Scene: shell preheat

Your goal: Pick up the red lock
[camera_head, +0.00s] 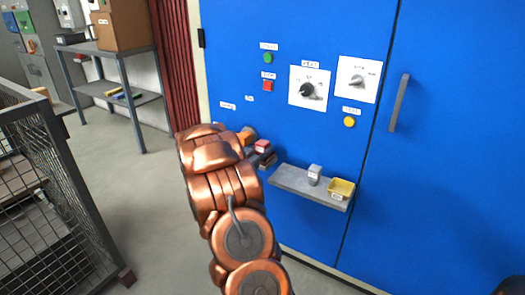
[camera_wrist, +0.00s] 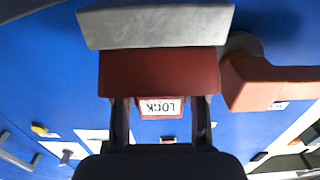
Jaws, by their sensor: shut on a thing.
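The red lock (camera_wrist: 160,72) is a red block with a white label reading LOCK, upside down in the wrist view. My gripper (camera_wrist: 160,112) has its two dark fingers on either side of the labelled part and is shut on it. A pale grey block (camera_wrist: 155,26) sits right against the lock's far side; I cannot tell whether it is part of it. In the head view the red lock (camera_head: 263,146) shows beyond my copper arm, close to the blue cabinet front, with my gripper partly hidden there.
An orange piece (camera_wrist: 255,82) with a small label is close beside the lock. In the head view a grey shelf (camera_head: 284,181) on the blue cabinet (camera_head: 300,35) holds a small grey object (camera_head: 314,174) and a yellow tray (camera_head: 341,187). A wire cage (camera_head: 50,190) stands at left.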

